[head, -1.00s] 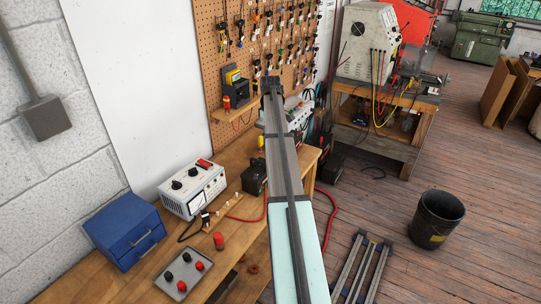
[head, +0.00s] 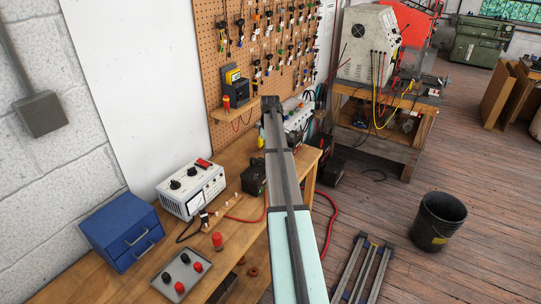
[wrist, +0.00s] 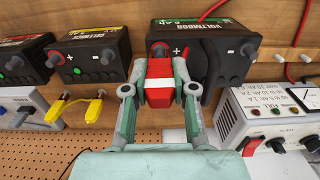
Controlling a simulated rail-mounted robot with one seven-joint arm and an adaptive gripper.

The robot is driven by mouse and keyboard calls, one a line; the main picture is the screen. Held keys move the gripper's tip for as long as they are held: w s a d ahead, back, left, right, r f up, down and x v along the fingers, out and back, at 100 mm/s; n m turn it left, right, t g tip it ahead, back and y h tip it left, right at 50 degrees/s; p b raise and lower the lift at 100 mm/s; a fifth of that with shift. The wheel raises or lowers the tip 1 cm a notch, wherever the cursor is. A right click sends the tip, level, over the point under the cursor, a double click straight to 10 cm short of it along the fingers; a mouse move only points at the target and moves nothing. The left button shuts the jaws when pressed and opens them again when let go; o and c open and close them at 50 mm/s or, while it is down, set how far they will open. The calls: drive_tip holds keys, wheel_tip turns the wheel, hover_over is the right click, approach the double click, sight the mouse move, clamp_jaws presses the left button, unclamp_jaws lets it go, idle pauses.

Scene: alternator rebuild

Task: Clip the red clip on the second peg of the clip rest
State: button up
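The red clip (wrist: 158,97), a red block with a pale band, sits between the two fingers of my gripper (wrist: 160,78) in the wrist view. The fingers are drawn in against its sides. It is in front of the plus terminal of the Voltmoor battery (wrist: 222,48); whether it touches the terminal cannot be told. In the head view my gripper's tip is hidden behind the end of my arm, over the far end of the bench. A row of small pale pegs (head: 227,203), seemingly the clip rest, stands on the bench beside the charger. A black clip (head: 204,217) is at its near end.
The charger (head: 193,188) and blue drawer box (head: 122,230) stand along the wall. A tray with red and black knobs (head: 182,274) and a red cylinder (head: 217,241) are nearer. More batteries (wrist: 88,50) stand left of the Voltmoor one. A bucket (head: 438,220) stands on the floor.

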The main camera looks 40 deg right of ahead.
drive_tip(key=shift+r, duration=0.1)
drive_tip(key=shift+r+p, duration=0.95)
drive_tip(key=shift+r, duration=1)
drive_tip(key=shift+r, duration=0.55)
drive_tip(key=r, duration=0.2)
drive_tip(key=a+r, duration=0.1)
drive_tip(key=r, duration=0.2)
drive_tip(key=shift+s+p, duration=0.1)
drive_tip(key=shift+p, duration=0.25)
hover_over(222, 210)
drive_tip(key=s+a, duration=0.2)
drive_tip(key=a, duration=0.1)
drive_tip(key=f+b, duration=0.2)
drive_tip(key=f, duration=0.3)
drive_tip(key=f+b, duration=0.2)
drive_tip(key=f, duration=0.3)
drive_tip(key=f+b, duration=0.2)
drive_tip(key=f, duration=0.3)
drive_tip(key=shift+w+a+f, duration=0.1)
drive_tip(key=shift+w+f, duration=0.25)
drive_tip(key=shift+f, duration=0.05)
drive_tip(key=shift+f+b, duration=0.6)
drive_tip(key=shift+f, duration=0.55)
